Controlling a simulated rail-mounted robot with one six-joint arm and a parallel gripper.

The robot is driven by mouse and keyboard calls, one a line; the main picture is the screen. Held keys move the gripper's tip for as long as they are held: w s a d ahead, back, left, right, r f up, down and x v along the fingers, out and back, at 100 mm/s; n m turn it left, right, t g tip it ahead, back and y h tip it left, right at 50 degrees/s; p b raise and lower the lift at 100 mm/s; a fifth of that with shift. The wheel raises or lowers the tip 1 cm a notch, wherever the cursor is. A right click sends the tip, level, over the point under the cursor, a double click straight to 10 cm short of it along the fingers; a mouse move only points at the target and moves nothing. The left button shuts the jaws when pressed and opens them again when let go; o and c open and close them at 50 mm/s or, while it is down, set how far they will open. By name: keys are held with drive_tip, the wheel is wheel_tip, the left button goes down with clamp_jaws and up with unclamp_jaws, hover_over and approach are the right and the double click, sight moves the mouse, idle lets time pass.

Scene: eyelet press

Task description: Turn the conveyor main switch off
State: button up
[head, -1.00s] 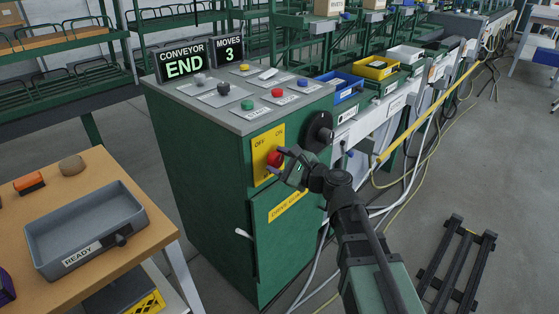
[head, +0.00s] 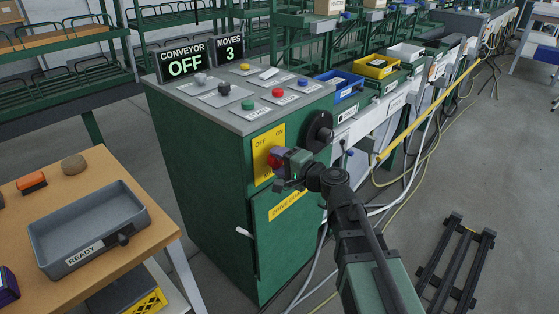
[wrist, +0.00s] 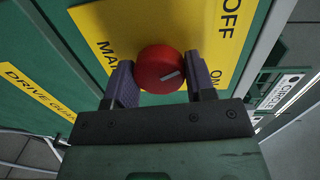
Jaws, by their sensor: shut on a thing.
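The conveyor main switch is a red round knob (head: 275,157) on a yellow plate (head: 263,140) marked OFF and ON, on the side of the green cabinet. In the wrist view the red knob (wrist: 161,69) sits between my two fingers, with a pale pointer line on its face. My gripper (head: 279,168) is shut on the knob; in the wrist view the fingers of my gripper (wrist: 161,82) stand on both sides of it. The conveyor display (head: 185,62) reads CONVEYOR OFF.
The green cabinet (head: 205,180) has a drive guard door below the switch. A black round dial (head: 319,132) is just right of the plate. Several buttons and levers are on the cabinet top. A wooden table with a grey READY tray (head: 78,258) stands at left.

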drive_tip(key=shift+n, duration=1)
drive_tip(key=o, duration=0.9)
drive_tip(key=v, duration=0.7)
drive_tip(key=shift+s+d+p, duration=0.15)
drive_tip(key=shift+s+p, duration=0.05)
drive_tip(key=shift+p, duration=0.15)
